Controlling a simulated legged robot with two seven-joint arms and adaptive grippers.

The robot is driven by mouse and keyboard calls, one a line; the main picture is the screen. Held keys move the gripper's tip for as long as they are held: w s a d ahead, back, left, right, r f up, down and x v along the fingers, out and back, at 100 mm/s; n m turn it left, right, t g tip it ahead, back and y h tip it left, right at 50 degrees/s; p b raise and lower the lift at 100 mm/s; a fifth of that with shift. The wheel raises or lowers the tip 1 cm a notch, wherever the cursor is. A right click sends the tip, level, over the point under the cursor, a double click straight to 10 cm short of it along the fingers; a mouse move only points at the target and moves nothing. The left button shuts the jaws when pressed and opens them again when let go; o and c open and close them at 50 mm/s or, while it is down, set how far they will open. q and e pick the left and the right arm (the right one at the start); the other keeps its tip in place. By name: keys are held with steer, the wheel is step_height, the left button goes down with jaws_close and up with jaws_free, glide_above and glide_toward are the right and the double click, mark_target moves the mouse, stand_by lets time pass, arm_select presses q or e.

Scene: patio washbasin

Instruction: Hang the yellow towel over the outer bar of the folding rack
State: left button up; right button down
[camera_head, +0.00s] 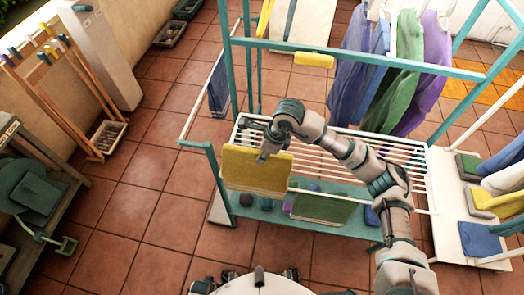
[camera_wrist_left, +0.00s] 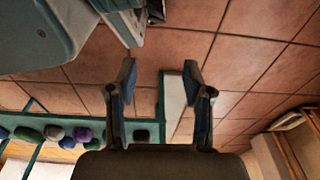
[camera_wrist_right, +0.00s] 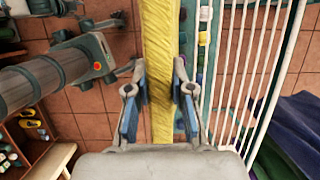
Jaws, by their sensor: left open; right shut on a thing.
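The yellow towel (camera_head: 256,172) hangs in front of the left end of the folding rack's white slatted bars (camera_head: 345,165). My right gripper (camera_head: 266,152) is shut on its upper edge. In the right wrist view the towel (camera_wrist_right: 159,60) runs as a narrow strip between the fingers (camera_wrist_right: 159,108), beside the white bars (camera_wrist_right: 262,70). I cannot tell whether it touches the front bar. My left gripper (camera_wrist_left: 158,78) is open and empty above the tiles in its wrist view, and out of the head view.
Teal posts and a top rail (camera_head: 350,57) frame the rack. Blue, green and purple clothes (camera_head: 405,70) hang behind my right arm. A dark blue cloth (camera_head: 218,88) hangs on the left side bar. A green cloth (camera_head: 325,208) is low in front.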

arm_select(q)
steer(key=w+r+t+b, duration=0.1)
steer(key=w+r+b, duration=0.25)
steer(key=r, duration=0.75)
steer(key=w+r+b, duration=0.2)
steer(key=r+b, duration=0.3)
steer(key=r, duration=0.6)
arm_select(e)
step_height(320, 180, down, 14)
steer(key=shift+r, duration=0.25)
step_height(320, 180, down, 3)
steer(key=shift+f+b, duration=0.1)
steer(key=shift+b, duration=0.95)
step_height(320, 180, down, 4)
steer(key=shift+f+b, duration=0.2)
steer(key=shift+b, duration=1)
steer(key=shift+f, duration=0.2)
arm_select(q)
steer(key=w+d+r+t+h, duration=0.1)
steer(key=w+d+r+t, duration=0.1)
steer(key=w+t, duration=0.3)
steer(key=w+d+r+t+h, duration=0.1)
steer(key=w+d+r+t, duration=0.2)
steer(key=w, duration=0.6)
steer(key=shift+w+d+r+t+h, duration=0.15)
steer(key=shift+w+d+t+h, duration=0.25)
steer(key=shift+t, duration=0.6)
steer(key=shift+d, duration=0.1)
